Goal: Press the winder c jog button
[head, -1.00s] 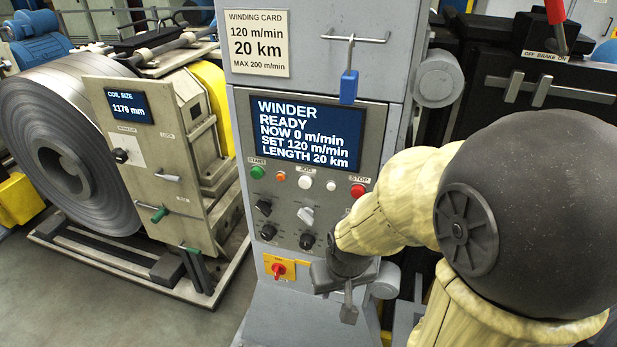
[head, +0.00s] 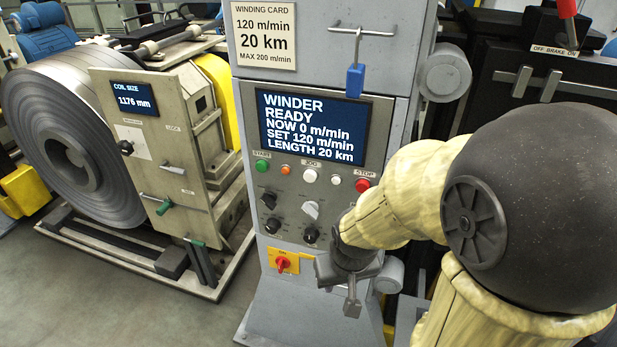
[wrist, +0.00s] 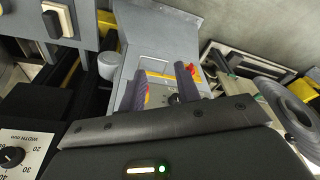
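The winder control panel (head: 240,205) stands at the centre of the head view, with a lit screen (head: 310,128) reading WINDER READY, NOW 0 m/min, SET 120 m/min. Under the JOG label sits a round white button (head: 310,176). A smaller white button (head: 336,181) is to its right, then the red stop button (head: 362,185). My gripper (head: 338,288) is below and right of the jog button, in front of the panel's lower right part. Its two fingers also show apart and empty in the wrist view (wrist: 168,88). The jog button cannot be made out in the wrist view.
A green start button (head: 262,166) and an orange lamp (head: 286,170) are left of the jog button. Knobs (head: 310,211) sit below. A red-yellow switch (head: 282,263) is lower left. A blue-tagged T-handle (head: 355,80) hangs above. A steel coil (head: 70,150) stands left.

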